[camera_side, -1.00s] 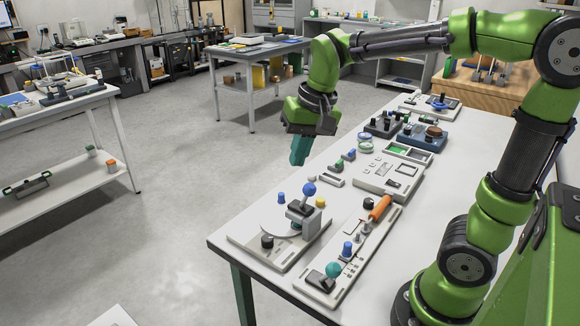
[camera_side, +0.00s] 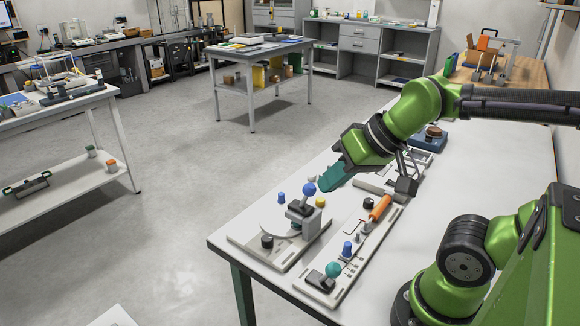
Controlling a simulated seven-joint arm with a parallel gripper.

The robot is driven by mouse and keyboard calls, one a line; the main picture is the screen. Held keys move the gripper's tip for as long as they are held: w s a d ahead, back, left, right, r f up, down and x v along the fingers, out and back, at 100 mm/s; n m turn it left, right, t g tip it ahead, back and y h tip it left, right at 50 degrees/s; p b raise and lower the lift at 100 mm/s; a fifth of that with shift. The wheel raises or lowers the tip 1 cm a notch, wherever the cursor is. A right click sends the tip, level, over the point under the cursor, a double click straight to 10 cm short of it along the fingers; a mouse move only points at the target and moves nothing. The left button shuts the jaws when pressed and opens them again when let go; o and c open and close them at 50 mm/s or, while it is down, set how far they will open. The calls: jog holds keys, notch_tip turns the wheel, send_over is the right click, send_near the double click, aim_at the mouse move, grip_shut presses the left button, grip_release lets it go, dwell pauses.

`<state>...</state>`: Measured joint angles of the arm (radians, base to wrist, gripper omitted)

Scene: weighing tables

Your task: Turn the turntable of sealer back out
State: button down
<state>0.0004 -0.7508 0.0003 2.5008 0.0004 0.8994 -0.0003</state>
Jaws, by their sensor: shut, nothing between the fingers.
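The sealer (camera_side: 250,244) is the pale base plate at the near left corner of the white table. Its turntable (camera_side: 271,223) is a light grey disc, partly hidden behind a grey block with a black top (camera_side: 301,213). A blue ball knob (camera_side: 309,189) stands above that block. A black knob (camera_side: 267,241) sits at the front of the plate. My gripper (camera_side: 327,184) has its teal fingers shut and empty. The fingers point down and left, just right of the blue ball knob in the picture. I cannot tell whether they touch it.
A long panel (camera_side: 347,262) with an orange handle (camera_side: 380,208), a blue knob and a teal ball (camera_side: 333,269) lies right of the sealer. A yellow peg (camera_side: 320,202) and a blue peg (camera_side: 281,197) stand close by. My arm hides devices farther back.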

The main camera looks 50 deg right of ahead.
jog(key=c, duration=1.8)
grip_release()
jog(key=shift+o, duration=1.2)
jog(key=shift+f, duration=0.15)
jog(key=o, duration=0.5)
jog(key=shift+w+d+f+g, duration=0.2)
jog(key=shift+w+f+g, duration=0.1)
jog(key=shift+w, duration=0.25)
jog(key=shift+w+d+f+g, duration=0.15)
jog(key=shift+w+f+g, duration=0.15)
jog(key=shift+w, duration=0.2)
jog(key=shift+o, duration=0.2)
jog(key=w+d+m+g, duration=0.2)
jog(key=w+d, duration=0.1)
jog(key=w, duration=0.4)
jog(key=shift+w+d+f+m, duration=0.25)
jog(key=shift+d+f+m, duration=0.05)
jog(key=shift+d, duration=0.1)
jog(key=m+g+h, duration=0.2)
jog(key=m+g, duration=0.2)
jog(key=m, duration=0.4)
send_over(281, 193)
notch_tip(281, 193, down, 3)
notch_tip(281, 193, down, 16)
jog(key=shift+s+f, duration=0.1)
jog(key=shift+c, duration=0.4)
grip_shut()
